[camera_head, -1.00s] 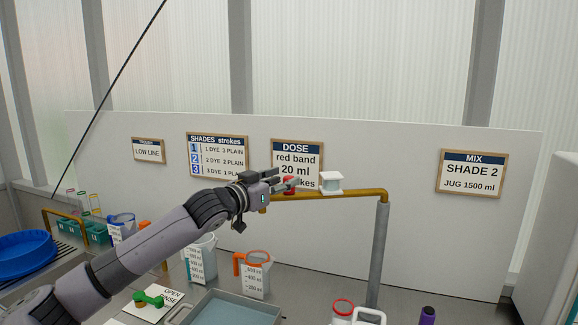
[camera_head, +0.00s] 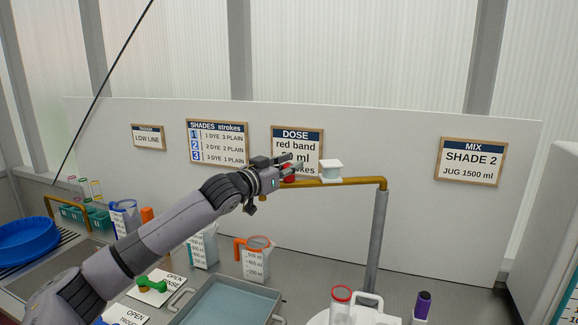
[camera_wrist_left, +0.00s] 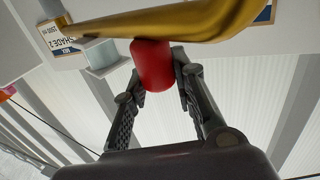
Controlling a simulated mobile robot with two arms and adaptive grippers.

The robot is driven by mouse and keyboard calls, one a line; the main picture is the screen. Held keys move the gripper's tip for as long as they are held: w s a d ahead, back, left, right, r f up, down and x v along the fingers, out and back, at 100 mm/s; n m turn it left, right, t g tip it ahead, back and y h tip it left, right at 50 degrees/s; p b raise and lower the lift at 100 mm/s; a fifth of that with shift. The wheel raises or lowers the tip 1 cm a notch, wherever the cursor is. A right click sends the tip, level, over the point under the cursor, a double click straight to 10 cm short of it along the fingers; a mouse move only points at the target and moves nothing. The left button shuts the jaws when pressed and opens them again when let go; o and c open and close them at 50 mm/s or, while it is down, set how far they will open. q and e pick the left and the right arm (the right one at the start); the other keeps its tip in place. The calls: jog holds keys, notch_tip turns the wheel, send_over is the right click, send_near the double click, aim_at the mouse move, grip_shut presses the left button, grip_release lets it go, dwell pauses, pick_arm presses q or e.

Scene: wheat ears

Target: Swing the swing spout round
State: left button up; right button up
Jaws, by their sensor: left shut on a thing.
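The swing spout (camera_head: 352,182) is a brass pipe running left from the top of a grey upright post (camera_head: 376,235). A red knob (camera_head: 289,172) stands near its free end. My left gripper (camera_head: 291,167) reaches in from the left and is shut on the red knob. In the left wrist view, the two fingers (camera_wrist_left: 157,75) are on either side of the red knob (camera_wrist_left: 152,64), which meets the brass spout (camera_wrist_left: 180,22). The spout's tip is partly hidden behind my wrist in the head view. My right gripper is not in view.
A white block (camera_head: 331,171) is by the spout. Signs hang on the white board (camera_head: 380,140) behind. A blue basin (camera_head: 28,240) is far left.

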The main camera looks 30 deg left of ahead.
pick_arm(q)
grip_shut()
jog(key=shift+d, duration=0.1)
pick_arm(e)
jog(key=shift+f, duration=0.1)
